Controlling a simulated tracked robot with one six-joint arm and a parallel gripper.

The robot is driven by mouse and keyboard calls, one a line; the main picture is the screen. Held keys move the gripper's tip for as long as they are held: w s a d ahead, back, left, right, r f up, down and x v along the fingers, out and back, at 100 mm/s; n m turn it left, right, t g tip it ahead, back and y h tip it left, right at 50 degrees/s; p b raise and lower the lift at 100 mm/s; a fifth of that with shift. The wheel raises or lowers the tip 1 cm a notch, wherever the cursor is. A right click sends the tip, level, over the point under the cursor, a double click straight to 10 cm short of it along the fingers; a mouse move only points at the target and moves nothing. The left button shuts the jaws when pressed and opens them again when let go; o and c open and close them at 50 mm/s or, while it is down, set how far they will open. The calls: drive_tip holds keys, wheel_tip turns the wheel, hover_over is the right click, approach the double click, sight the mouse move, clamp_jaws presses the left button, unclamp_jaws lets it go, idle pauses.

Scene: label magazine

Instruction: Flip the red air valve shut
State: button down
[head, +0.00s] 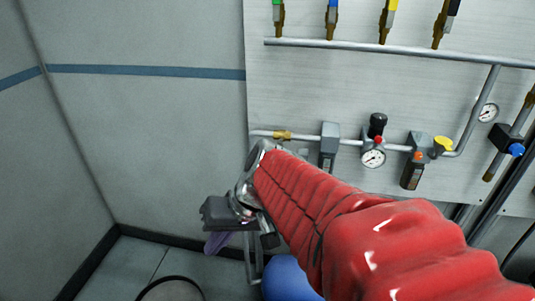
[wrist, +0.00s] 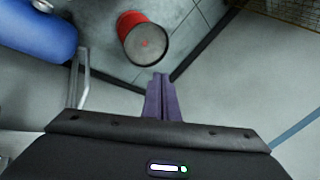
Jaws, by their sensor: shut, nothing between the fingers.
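My gripper (head: 216,243) is at the end of my red-sleeved arm, in front of the left wall and left of the valve panel (head: 300,90). Its purple fingers are together and empty; they also show in the wrist view (wrist: 161,80), pointing toward the floor. I see no clear red valve handle. A brass fitting (head: 282,135) sits at the left end of the lower pipe, above my wrist. A small red knob (head: 378,139) sits above a gauge (head: 373,158) on that pipe. My arm hides part of the panel below the pipe.
Green, blue, yellow and black valve handles hang along the panel's top. A yellow knob (head: 443,144) and a blue knob (head: 516,149) are to the right. A blue tank (wrist: 37,35) and a red bin (wrist: 131,24) stand on the floor.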

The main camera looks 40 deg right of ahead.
drive_tip(key=w+d+m+t+y, duration=0.1)
drive_tip(key=w+d+m+t, duration=0.25)
drive_tip(key=d, duration=0.45)
drive_tip(key=w+d+m+t, duration=0.3)
drive_tip(key=w+d, duration=0.1)
drive_tip(key=d, duration=0.5)
drive_tip(key=s+d+f+m+t+h, duration=0.1)
drive_tip(key=s+d+m+t+h, duration=0.1)
drive_tip(key=d, duration=0.9)
drive_tip(key=s+d+f+m+t+h, duration=0.1)
drive_tip(key=s+d+m+t+h, duration=0.2)
drive_tip(key=d, duration=0.9)
drive_tip(key=shift+s+m+h, duration=0.9)
drive_tip(key=shift+m+h, duration=0.05)
drive_tip(key=shift+h, duration=0.15)
drive_tip(key=shift+w+f, duration=0.1)
drive_tip(key=shift+w, duration=0.05)
drive_tip(key=a+x, duration=0.3)
drive_tip(key=x, duration=0.9)
drive_tip(key=shift+w+f, duration=0.4)
